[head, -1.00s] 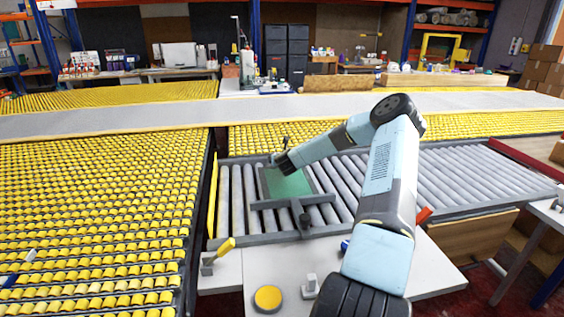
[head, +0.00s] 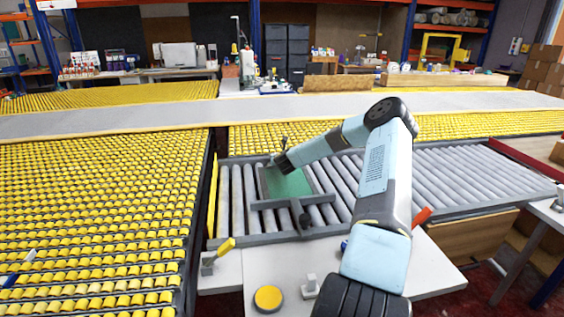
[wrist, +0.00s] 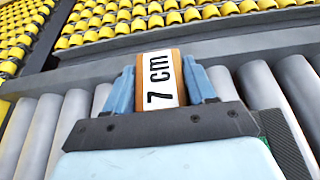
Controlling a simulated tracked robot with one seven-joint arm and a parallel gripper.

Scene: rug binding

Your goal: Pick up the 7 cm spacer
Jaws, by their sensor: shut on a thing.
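In the wrist view the 7 cm spacer (wrist: 160,80) is an orange-brown block with a white label reading "7 cm". It sits between the two blue fingers of my gripper (wrist: 163,88), which are shut on it. Grey rollers and a grey frame rail lie behind it. In the head view my gripper (head: 275,160) is at the far side of the grey roller bed, near the upper left of the green plate. The spacer cannot be made out there.
The green plate (head: 288,184) lies on the grey rollers with a dark crossbar (head: 292,202) at its near side. Yellow rollers (head: 100,210) fill the left. A white table (head: 330,265) with a yellow button (head: 268,298) is in front. Grey rollers (head: 480,175) continue right.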

